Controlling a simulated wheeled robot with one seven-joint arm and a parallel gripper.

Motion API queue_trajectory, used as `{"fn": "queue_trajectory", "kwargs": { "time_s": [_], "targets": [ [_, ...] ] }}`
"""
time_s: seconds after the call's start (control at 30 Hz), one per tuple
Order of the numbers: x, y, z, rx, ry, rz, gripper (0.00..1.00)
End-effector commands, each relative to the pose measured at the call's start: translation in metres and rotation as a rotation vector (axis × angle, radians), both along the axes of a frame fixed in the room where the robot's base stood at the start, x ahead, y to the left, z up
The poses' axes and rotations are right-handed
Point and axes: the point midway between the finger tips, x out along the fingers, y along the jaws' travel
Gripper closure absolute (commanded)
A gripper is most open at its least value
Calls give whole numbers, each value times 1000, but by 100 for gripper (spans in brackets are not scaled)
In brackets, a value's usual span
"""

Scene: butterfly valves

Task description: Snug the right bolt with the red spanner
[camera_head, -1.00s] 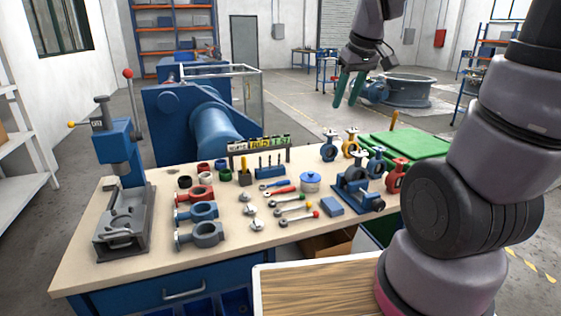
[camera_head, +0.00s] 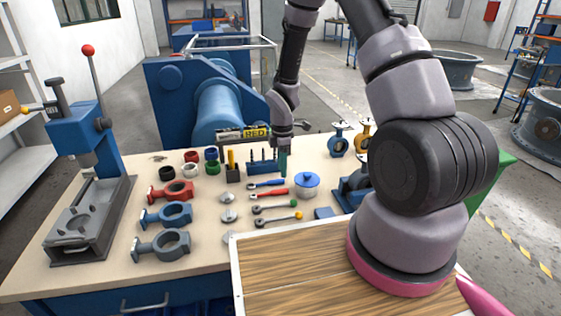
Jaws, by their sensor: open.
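The red spanner (camera_head: 268,194) lies on the workbench (camera_head: 205,250), just in front of a blue-handled spanner (camera_head: 266,183). My gripper (camera_head: 283,165) points down over the bench behind the spanners, near the blue tool rack (camera_head: 262,167). Its green fingers overlap edge-on, and nothing shows held between them. It is open. A blue vise-like fixture (camera_head: 351,191) stands at the right, partly hidden by my arm. The right bolt cannot be made out.
A blue-lidded pot (camera_head: 307,184) stands right of the spanners. Levers with green (camera_head: 293,204) and yellow (camera_head: 299,215) knobs lie in front. Valve bodies (camera_head: 165,243) line the left; a blue press (camera_head: 85,150) stands far left. A blue valve (camera_head: 339,141) stands behind right.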

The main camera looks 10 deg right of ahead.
Motion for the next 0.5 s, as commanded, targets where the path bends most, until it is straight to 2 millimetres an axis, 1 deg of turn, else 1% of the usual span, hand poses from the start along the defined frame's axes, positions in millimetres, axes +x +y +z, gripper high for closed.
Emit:
{"fn": "queue_trajectory", "kwargs": {
  "time_s": [0.17,0.5],
  "targets": [
    [0,1,-12,0,3,2,57],
    [-1,0,-52,-1,4,-1,57]
  ]
}}
